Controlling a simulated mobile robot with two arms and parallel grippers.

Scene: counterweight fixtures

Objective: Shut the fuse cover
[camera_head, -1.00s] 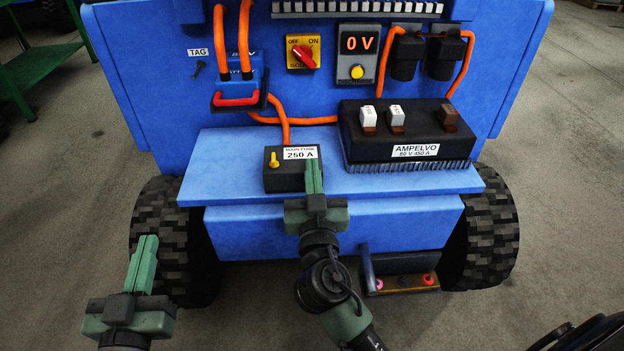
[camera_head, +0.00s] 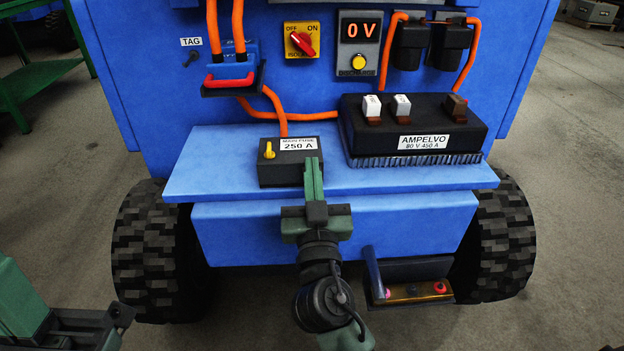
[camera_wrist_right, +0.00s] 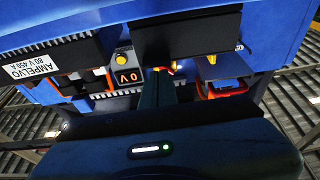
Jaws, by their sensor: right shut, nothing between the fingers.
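The black main fuse box (camera_head: 285,172) sits on the blue ledge, with a white "MAIN FUSE 250 A" label and a yellow knob (camera_head: 268,150) on top. Its cover looks flat on the box; I cannot tell if a gap remains. My right gripper (camera_head: 313,165) is shut and empty, its fingertips overlapping the box's front right edge; I cannot tell if they touch. In the right wrist view the box (camera_wrist_right: 190,35) shows as a dark block beyond the fingers (camera_wrist_right: 157,88). My left gripper (camera_head: 20,300) is cut off at the lower left; its opening cannot be made out.
The black AMPELVO controller (camera_head: 415,128) stands right of the fuse box. Above are a red isolator switch (camera_head: 302,40), a 0 V display (camera_head: 358,35) and a red-handled connector (camera_head: 230,82) with orange cables. The blue ledge (camera_head: 225,180) is bare left of the box.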

